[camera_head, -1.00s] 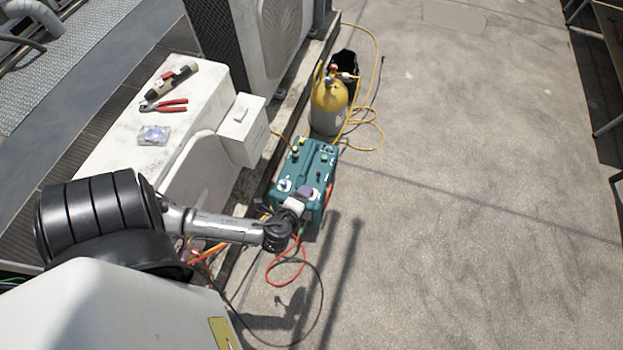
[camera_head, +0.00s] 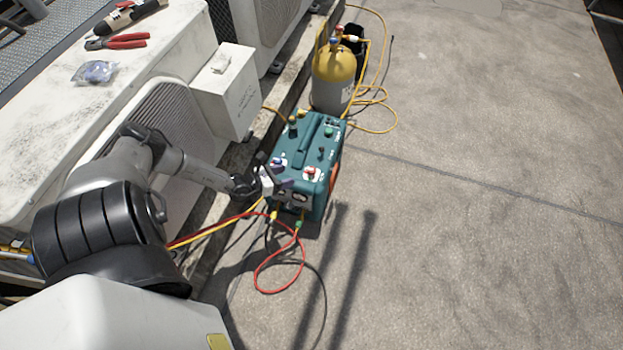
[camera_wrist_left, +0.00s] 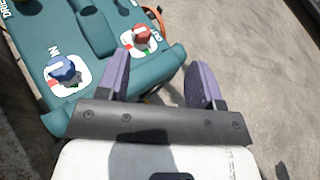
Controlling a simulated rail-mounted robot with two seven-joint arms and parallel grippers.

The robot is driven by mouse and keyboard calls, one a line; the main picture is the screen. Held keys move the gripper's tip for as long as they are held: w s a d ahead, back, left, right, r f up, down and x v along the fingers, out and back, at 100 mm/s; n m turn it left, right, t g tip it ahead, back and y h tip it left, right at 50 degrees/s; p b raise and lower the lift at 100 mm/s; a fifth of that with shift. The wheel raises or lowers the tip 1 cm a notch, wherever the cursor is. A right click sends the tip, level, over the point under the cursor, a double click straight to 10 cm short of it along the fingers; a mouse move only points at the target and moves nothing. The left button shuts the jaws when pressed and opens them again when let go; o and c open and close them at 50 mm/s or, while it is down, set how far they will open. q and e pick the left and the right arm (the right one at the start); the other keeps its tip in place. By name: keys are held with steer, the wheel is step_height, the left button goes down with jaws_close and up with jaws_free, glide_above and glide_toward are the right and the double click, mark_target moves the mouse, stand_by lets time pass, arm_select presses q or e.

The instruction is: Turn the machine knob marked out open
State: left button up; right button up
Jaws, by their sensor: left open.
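The teal machine (camera_head: 322,150) stands on the ground with knobs on its top. Its red knob (camera_head: 311,173) sits on a white plate at the near end; it also shows in the left wrist view (camera_wrist_left: 142,34), its label only partly readable. A blue knob (camera_wrist_left: 63,70) marked IN is to its left there. My left gripper (camera_head: 284,182) is at the machine's near left corner, beside the red knob. In the left wrist view its purple fingers (camera_wrist_left: 160,78) are spread with nothing between them, and the red knob lies beyond the left finger. My right gripper is not in view.
Red and yellow hoses (camera_head: 262,270) run from the machine's near side. A yellow-topped cylinder (camera_head: 334,68) stands behind it. A white condenser unit (camera_head: 165,60) with pliers (camera_head: 118,41) on top is at left. The concrete at right is clear.

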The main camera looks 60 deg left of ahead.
mark_target(311, 170)
arm_select(q)
steer(key=shift+m+g, duration=0.3)
steer(key=shift+m, duration=0.6)
steer(key=w+f+b, duration=0.2)
steer(key=w, duration=0.1)
steer(key=w+a+f+b, duration=0.1)
steer(key=w+f+b, duration=0.2)
steer(key=w, duration=0.1)
steer(key=w+f+b, duration=0.2)
steer(key=w+b, duration=0.1)
steer(key=shift+w+a+f, duration=0.2)
steer(key=shift+a+f, duration=0.2)
steer(key=shift+b+x, duration=0.45)
steer(key=shift+x, duration=0.45)
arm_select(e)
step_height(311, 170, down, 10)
arm_select(q)
steer(key=shift+r, duration=0.15)
steer(key=shift+c, duration=0.2)
